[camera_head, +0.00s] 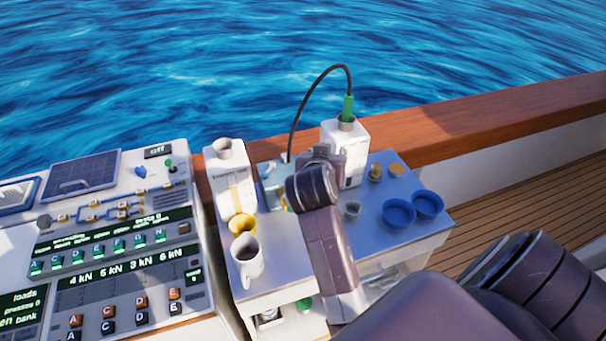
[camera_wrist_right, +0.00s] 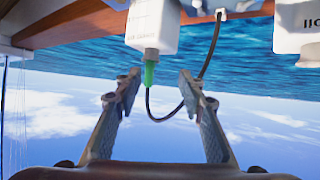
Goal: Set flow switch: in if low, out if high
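No switch or reading marked "flow" can be made out in either view. A pale blue-grey box (camera_head: 272,192) stands behind my right arm in the head view, partly hidden. My right gripper (camera_head: 322,155) is beside a white bottle (camera_head: 352,150) with a green plug (camera_head: 347,108) on top. In the upside-down right wrist view, my right gripper (camera_wrist_right: 158,88) is open, its fingers apart on either side of the green plug (camera_wrist_right: 151,72) and a black cable (camera_wrist_right: 168,117). Whether the fingers touch them is unclear. My left gripper is not in view.
A control console (camera_head: 110,235) with buttons and displays fills the left; one display reads "off" (camera_head: 157,151). A wooden rail (camera_head: 470,115) runs behind.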

